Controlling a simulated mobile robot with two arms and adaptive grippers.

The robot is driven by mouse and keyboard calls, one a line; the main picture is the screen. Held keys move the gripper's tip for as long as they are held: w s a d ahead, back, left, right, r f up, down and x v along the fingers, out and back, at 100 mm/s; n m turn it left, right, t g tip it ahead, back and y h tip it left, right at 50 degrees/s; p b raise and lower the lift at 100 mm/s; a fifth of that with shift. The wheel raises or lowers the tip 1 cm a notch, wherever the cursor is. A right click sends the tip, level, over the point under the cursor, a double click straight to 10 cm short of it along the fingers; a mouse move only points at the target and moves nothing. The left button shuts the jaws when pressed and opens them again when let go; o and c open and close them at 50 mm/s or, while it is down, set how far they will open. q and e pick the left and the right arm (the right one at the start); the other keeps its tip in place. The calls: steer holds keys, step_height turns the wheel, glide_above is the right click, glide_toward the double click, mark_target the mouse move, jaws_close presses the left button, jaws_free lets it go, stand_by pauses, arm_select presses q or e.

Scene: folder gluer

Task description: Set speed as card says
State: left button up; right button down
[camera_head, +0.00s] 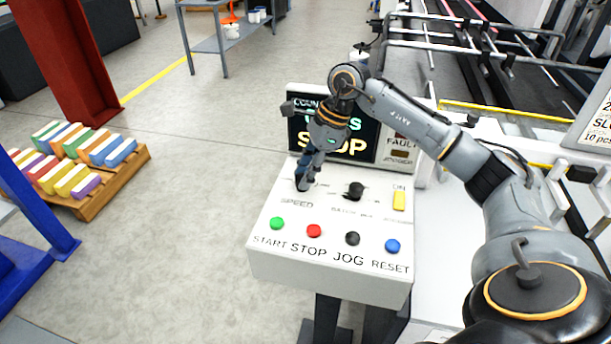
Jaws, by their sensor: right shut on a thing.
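A white control console (262,262) stands in front of me. My right gripper (303,184) reaches down onto its top and is shut on the speed knob, above the SPEED label; the fingers hide the knob and most of its scale. A dark screen (292,138) behind the gripper shows STOP in yellow, with a green line above partly hidden by my arm. A card (600,122) at the right edge shows "SLO…" and "10 pcs"; the rest is cut off. My left gripper is not in view.
Beside the speed knob are a black batch knob (355,190) and a yellow switch (399,200). START (277,223), STOP (314,231), JOG (352,238) and RESET (392,246) buttons line the front. A pallet (125,170) of coloured stacks stands left; open floor lies between.

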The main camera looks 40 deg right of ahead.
steer(key=shift+w+n+g+b, duration=0.15)
steer(key=shift+n+g+b, duration=0.35)
steer(key=shift+n, duration=1.1)
steer(key=c, duration=1)
jaws_free()
steer(key=v, duration=1.2)
steer(key=shift+w+d, duration=0.15)
steer(key=shift+d, duration=0.05)
steer(key=shift+f, duration=0.1)
